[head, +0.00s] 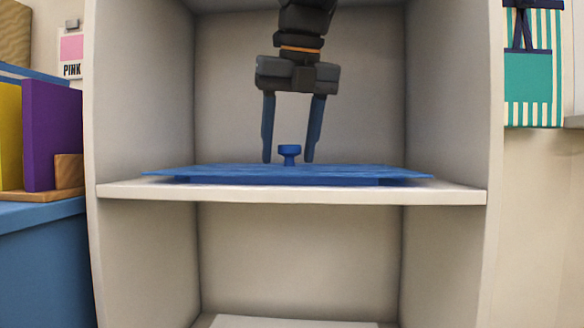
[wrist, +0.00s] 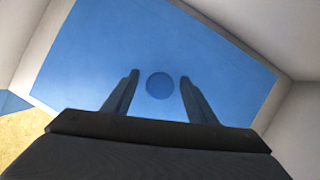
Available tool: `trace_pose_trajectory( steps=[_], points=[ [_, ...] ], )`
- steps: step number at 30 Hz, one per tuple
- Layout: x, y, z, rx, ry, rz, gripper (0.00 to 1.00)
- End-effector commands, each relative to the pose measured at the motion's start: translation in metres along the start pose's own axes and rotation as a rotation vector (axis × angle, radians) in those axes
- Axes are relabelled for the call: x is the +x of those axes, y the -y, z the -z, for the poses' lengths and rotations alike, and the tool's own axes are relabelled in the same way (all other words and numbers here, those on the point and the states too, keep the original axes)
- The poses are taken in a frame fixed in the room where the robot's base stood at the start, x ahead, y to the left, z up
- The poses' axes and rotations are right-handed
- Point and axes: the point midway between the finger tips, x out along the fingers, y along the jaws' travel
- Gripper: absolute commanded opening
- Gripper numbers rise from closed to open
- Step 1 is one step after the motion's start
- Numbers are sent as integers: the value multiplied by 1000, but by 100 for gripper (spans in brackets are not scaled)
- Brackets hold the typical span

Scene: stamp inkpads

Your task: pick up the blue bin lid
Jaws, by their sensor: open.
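The blue bin lid (head: 220,171) lies flat on the middle shelf of a pale cabinet, with a small round knob (head: 289,151) standing up at its middle. My gripper (head: 288,160) points down over the lid with its two fingers open, one on each side of the knob. The fingertips are about at knob height, just above the lid, and the right finger looks nearer to the knob. In the wrist view the lid (wrist: 110,40) fills the middle, and the round knob top (wrist: 160,85) shows between the open fingers (wrist: 160,78). Nothing is held.
The shelf (head: 300,194) has upright side walls (head: 140,100) close to the lid's left and right ends. The space below the shelf looks empty. At the left, purple (head: 52,135) and yellow upright items stand on a blue surface. A striped teal item (head: 533,75) hangs at the right.

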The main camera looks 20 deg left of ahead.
Motion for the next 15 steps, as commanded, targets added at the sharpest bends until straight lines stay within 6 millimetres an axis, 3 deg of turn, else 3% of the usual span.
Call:
trace_pose_trajectory(
  steps=[7,15],
  points=[
    [2,0,0,0,0,0,52],
    [2,0,0,0,0,0,7]
  ],
)
